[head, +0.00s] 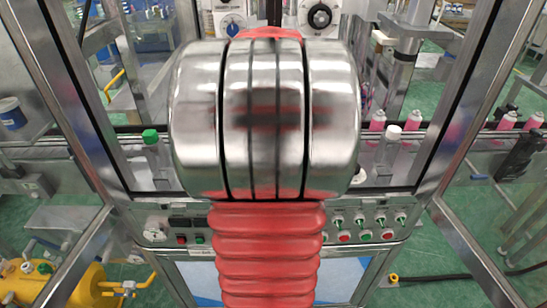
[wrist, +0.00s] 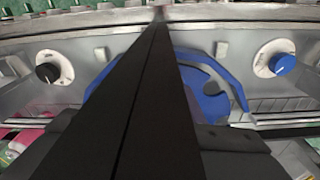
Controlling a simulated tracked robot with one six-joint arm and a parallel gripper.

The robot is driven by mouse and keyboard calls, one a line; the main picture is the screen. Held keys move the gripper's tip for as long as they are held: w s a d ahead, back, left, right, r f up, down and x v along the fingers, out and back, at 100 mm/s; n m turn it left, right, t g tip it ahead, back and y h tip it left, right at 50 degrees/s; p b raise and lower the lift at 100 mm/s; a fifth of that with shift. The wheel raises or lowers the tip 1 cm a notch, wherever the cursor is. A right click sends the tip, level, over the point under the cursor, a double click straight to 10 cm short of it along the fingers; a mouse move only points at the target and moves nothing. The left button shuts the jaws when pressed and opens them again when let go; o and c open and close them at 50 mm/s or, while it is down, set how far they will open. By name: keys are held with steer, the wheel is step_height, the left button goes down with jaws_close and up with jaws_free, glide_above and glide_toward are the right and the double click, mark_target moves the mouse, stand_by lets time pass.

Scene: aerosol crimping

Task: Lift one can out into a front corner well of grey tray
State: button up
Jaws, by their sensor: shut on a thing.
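In the wrist view my gripper (wrist: 158,14) shows as two long black fingers lying side by side. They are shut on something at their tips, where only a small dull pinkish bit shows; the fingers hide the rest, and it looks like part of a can. In the head view my own chrome and red arm hides the gripper and the middle of the machine. Pink cans (head: 377,121) stand to the right behind the frame, with more pink cans (head: 507,121) farther right. I cannot make out the grey tray in either view.
A green-capped clear bottle (head: 151,150) stands left of my arm and a white-capped one (head: 389,148) right of it. Metal posts (head: 463,98) flank the opening. A button panel (head: 365,224) runs along the front. The wrist view shows a black knob (wrist: 48,72) and blue knob (wrist: 281,64).

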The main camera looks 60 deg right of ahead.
step_height(320, 180, up, 8)
steer(key=shift+r, duration=0.25)
stand_by(0.9)
steer(key=shift+s, duration=0.1)
